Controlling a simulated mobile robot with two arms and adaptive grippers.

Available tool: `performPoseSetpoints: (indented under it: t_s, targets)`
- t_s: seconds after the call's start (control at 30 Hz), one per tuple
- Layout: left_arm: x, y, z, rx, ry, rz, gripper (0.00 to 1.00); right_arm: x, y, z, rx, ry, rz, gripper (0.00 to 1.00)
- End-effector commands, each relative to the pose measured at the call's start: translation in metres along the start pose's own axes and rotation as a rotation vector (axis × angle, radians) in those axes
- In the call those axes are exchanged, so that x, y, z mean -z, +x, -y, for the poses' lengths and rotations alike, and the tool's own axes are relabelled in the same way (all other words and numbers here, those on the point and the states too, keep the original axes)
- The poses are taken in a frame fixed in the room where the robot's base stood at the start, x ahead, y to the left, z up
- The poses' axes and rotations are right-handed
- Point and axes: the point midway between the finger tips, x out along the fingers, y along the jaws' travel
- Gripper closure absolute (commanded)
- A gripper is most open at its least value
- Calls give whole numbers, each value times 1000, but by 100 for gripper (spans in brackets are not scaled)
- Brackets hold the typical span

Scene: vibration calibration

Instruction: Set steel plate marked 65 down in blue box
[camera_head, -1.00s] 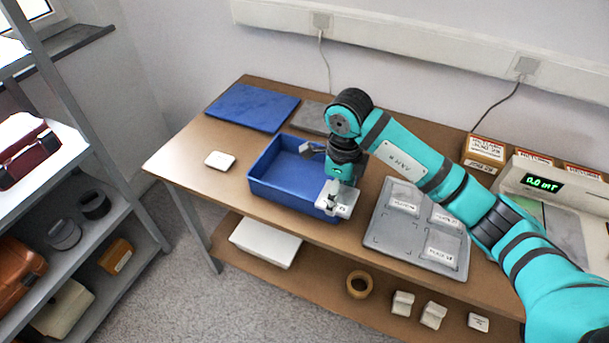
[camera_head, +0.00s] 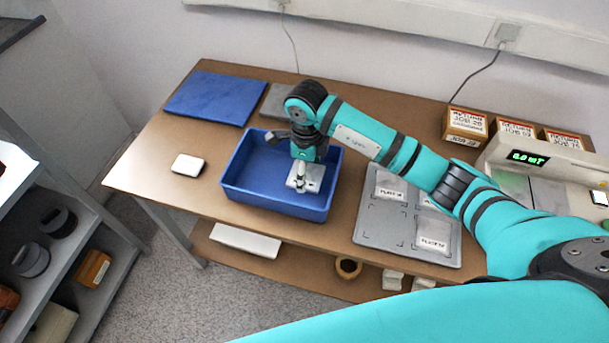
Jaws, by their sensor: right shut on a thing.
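The blue box (camera_head: 233,198) stands open on the wooden table. My right gripper (camera_head: 301,184) reaches down over the right part of the box and is shut on a small light grey steel plate (camera_head: 310,175). The plate appears within the box's outline, toward its right side. I cannot tell whether it touches the box floor, and its marking is not readable here. The gripper hides part of the plate. My left gripper is not in view.
A grey tray (camera_head: 374,240) with several labelled plates lies right of the box. Cardboard boxes (camera_head: 466,121) and a meter (camera_head: 528,157) stand at the right.

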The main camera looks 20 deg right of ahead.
Motion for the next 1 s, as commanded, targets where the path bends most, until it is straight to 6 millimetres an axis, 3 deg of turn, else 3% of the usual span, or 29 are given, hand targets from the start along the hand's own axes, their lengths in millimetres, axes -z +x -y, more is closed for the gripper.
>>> performPoseSetpoints:
  t_s: [0.13,0.3,0.43,0.63,0.67,0.83,1.0]
  targets:
    - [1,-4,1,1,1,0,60,0,13,-1,-2,0,0,86]
    - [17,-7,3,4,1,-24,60,-1,34,0,-1,-1,2,86]
    - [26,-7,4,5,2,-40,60,-1,36,0,2,-1,3,86]
    - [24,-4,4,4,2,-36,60,-1,38,0,2,-1,3,86]
    - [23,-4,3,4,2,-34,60,0,40,0,0,-1,1,27]
    - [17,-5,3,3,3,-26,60,0,39,0,0,-1,0,5]
    - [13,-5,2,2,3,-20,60,0,39,0,0,-1,0,5]
